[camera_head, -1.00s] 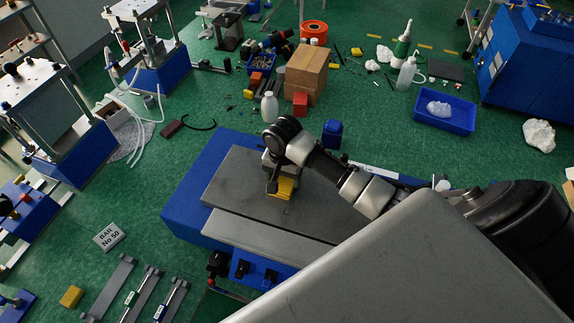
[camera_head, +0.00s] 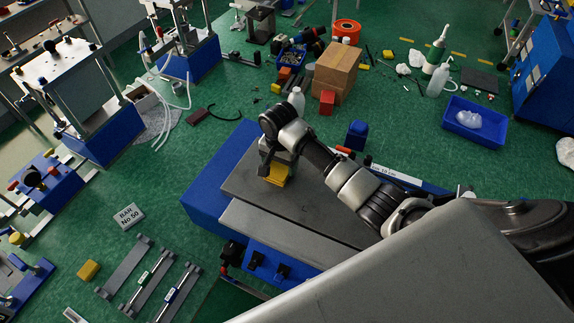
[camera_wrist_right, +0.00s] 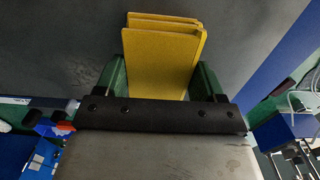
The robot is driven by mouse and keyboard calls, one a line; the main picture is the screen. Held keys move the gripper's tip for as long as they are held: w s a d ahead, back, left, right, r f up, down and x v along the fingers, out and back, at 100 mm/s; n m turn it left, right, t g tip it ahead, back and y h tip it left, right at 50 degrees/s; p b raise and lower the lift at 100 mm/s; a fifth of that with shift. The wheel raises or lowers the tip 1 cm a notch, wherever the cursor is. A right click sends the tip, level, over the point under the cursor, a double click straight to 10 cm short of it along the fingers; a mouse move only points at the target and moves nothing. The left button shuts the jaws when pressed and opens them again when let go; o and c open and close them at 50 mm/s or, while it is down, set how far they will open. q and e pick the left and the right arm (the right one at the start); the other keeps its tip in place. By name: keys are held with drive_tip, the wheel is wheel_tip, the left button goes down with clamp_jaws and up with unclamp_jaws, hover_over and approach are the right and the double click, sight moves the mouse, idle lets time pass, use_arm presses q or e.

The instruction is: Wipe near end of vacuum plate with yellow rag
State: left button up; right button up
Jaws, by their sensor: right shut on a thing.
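The yellow rag (camera_head: 275,176) is a folded pad on the grey vacuum plate (camera_head: 240,185), towards the plate's left end in the head view. My right gripper (camera_head: 273,164) is over it, shut on the rag. In the right wrist view the folded layers of the rag (camera_wrist_right: 162,52) stick out from between the green fingers of the right gripper (camera_wrist_right: 158,82). The dark plate surface (camera_wrist_right: 60,50) lies behind. I cannot tell if the rag presses on the plate. My left gripper is not in view.
The plate sits on a blue base (camera_head: 205,195) with a second grey strip (camera_head: 285,232) along its front. A blue block (camera_head: 356,135) and white bottle (camera_head: 297,100) stand behind. Grey bars (camera_head: 150,280) and a yellow block (camera_head: 88,270) lie front left.

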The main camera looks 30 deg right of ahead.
sight(306, 171)
drive_tip(key=shift+w+a+f, duration=0.1)
drive_tip(key=shift+w+a, duration=0.95)
drive_tip(key=shift+w, duration=0.2)
drive_tip(key=shift+s+d+p, duration=0.15)
drive_tip(key=shift+s+d, duration=0.55)
drive_tip(key=shift+d, duration=0.3)
drive_tip(key=shift+s+d+p, duration=0.15)
drive_tip(key=shift+s+d, duration=0.55)
drive_tip(key=shift+d, duration=0.25)
drive_tip(key=shift+s+d, duration=0.85)
drive_tip(key=shift+d, duration=0.25)
drive_tip(key=shift+s+d, duration=0.8)
drive_tip(key=shift+d, duration=0.25)
drive_tip(key=shift+s+d, duration=0.8)
drive_tip(key=shift+d, duration=0.25)
drive_tip(key=shift+w, duration=0.1)
drive_tip(key=shift+r, duration=2.6)
